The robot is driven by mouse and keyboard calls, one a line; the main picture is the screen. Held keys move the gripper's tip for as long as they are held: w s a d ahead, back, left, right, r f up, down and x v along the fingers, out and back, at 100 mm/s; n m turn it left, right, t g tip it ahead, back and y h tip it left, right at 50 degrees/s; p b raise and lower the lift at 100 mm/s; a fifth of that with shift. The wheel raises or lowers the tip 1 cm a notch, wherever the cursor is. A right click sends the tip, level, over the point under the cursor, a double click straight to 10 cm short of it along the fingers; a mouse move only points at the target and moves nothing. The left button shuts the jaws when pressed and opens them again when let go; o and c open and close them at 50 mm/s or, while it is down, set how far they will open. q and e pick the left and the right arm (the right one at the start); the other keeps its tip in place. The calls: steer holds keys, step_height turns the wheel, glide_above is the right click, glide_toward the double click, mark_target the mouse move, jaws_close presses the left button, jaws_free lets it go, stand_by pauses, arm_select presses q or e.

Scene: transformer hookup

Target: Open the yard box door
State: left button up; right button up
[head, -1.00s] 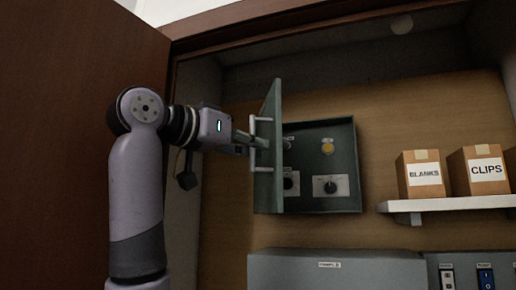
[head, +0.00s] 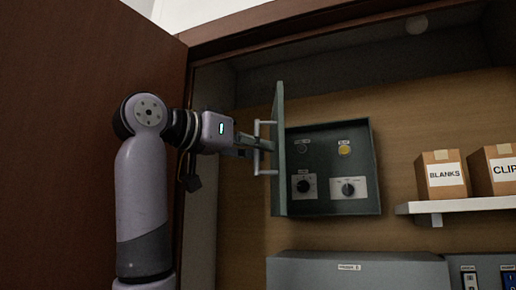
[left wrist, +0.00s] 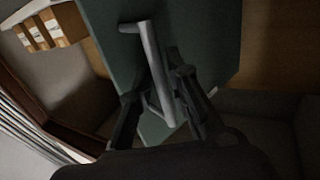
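The yard box (head: 330,205) is a dark green-grey box on the wooden back wall. Its door (head: 279,165) is hinged at the left and stands swung well out, seen nearly edge-on in the head view. It also shows as a green panel in the left wrist view (left wrist: 215,30). A pale bar handle (head: 257,150) is on its outer face. My left gripper (head: 262,146) is at the handle. In the left wrist view its fingers lie on both sides of the handle (left wrist: 154,62) and appear closed on it. My right gripper is out of view.
Inside the box are dark knobs (head: 348,188) and a yellow button (head: 344,150). A shelf (head: 470,205) at right holds cartons labelled BLANKS (head: 443,176) and CLIPS (head: 497,172). A grey cabinet (head: 360,270) stands below. A large brown panel (head: 60,140) is at left.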

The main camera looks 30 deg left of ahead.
arm_select(q)
steer(key=shift+o, duration=1.1)
steer(key=v, duration=1.2)
